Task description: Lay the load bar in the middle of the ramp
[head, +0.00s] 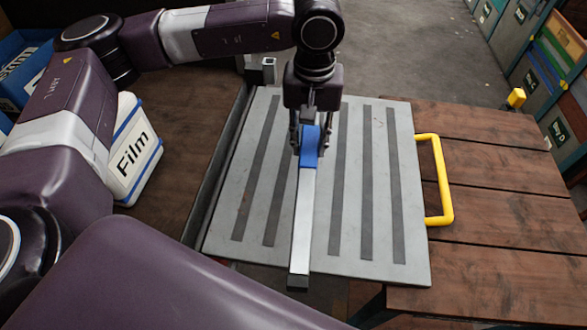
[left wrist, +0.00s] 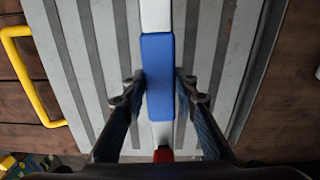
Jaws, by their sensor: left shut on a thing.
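The load bar (head: 303,222) is a long silver bar with a dark end and a blue grip section. The blue section also shows in the left wrist view (left wrist: 158,75). My left gripper (head: 310,150) is shut on the blue section from above. The ramp (head: 379,192) is a light grey plate with dark lengthwise strips. The bar lies over the ramp's middle, along the strips, with its near end past the ramp's near edge. I cannot tell whether the bar touches the ramp. My right gripper is not in view.
A yellow handle (head: 447,190) stands at the ramp's right side, by a wooden plank surface (head: 495,215). A white box labelled Film (head: 135,155) sits on the brown surface at left. Labelled bins (head: 530,80) stand at upper right. The grey floor (head: 400,45) behind is clear.

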